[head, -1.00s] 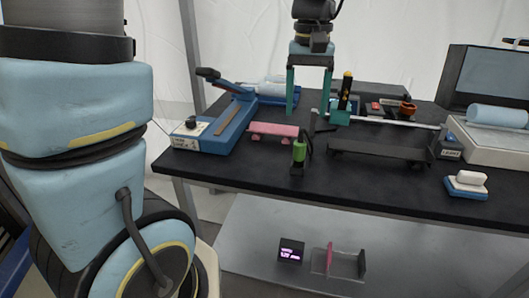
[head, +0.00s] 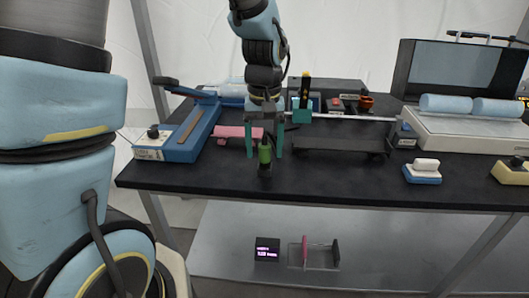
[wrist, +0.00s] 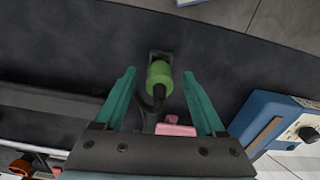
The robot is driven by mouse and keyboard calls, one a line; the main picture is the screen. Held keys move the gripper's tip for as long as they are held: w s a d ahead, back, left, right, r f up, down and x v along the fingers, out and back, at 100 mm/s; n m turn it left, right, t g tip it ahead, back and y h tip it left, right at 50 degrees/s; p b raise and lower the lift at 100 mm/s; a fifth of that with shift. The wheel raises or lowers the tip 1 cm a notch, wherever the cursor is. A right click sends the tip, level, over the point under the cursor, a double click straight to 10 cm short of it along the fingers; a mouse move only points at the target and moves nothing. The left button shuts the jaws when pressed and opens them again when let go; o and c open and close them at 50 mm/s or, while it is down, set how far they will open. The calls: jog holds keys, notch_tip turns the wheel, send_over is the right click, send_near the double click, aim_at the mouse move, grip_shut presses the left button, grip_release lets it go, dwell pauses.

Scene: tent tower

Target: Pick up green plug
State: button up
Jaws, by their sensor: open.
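The green plug (head: 265,154) stands near the front edge of the black table, with a dark base under it and a black cable at one end. In the wrist view the green plug (wrist: 160,76) lies between the two teal fingers, near their tips, with a gap on each side. My gripper (head: 264,152) is open, one finger on each side of the plug in the head view. It also shows in the wrist view (wrist: 157,74). I cannot tell whether the fingertips are level with the plug.
A pink block (head: 238,133) and a blue lever device (head: 180,140) stand to the left. A long dark tray (head: 335,147) lies to the right, with a white and blue block (head: 423,173) further right. A lower shelf (head: 350,225) holds a small display (head: 267,249). The front edge is clear.

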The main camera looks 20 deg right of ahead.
jog(key=shift+f, duration=0.1)
jog(key=shift+c, duration=0.3)
grip_shut()
